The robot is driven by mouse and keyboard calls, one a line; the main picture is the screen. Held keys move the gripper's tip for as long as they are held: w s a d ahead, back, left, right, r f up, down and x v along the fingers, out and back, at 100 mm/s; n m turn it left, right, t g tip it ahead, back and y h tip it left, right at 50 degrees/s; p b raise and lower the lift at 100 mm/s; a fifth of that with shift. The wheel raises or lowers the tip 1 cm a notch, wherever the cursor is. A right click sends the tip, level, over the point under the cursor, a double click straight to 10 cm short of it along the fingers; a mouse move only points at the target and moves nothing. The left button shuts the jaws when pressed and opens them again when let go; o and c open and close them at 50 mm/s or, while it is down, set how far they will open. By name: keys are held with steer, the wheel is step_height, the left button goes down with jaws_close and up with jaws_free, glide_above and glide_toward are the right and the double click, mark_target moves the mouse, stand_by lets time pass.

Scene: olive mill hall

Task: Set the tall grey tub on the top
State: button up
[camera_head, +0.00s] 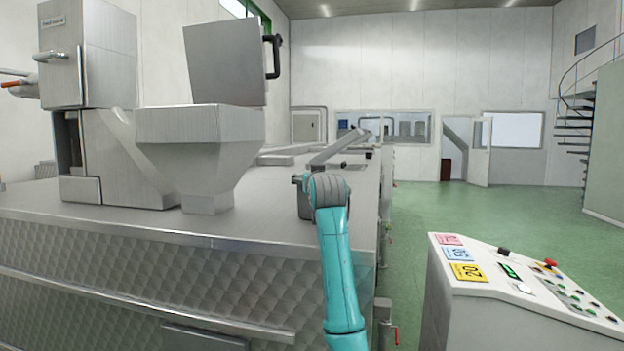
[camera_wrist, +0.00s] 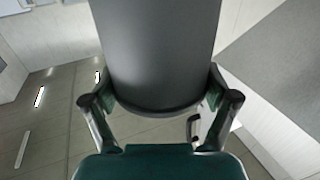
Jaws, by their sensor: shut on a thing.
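My gripper (camera_wrist: 160,95) is shut on the tall grey tub (camera_wrist: 157,45). The tub is dark grey with a rounded near end, and it fills the upper middle of the wrist view between the two fingers. In the head view my teal arm reaches up to the front right corner of the steel machine top (camera_head: 275,222). My wrist there hides most of what is beyond it. A small dark part shows just left of the wrist, and I cannot tell whether it is tub or gripper. I cannot tell whether the tub touches the top.
A steel hopper (camera_head: 200,140) and a tall steel box (camera_head: 90,55) stand on the left of the top. A control console (camera_head: 520,285) with coloured labels stands at the right. Green floor (camera_head: 440,210) lies open between the machine and the spiral stair (camera_head: 578,110).

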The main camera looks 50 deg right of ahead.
steer(key=o, duration=1.6)
steer(key=v, duration=1.2)
steer(key=shift+r, duration=0.1)
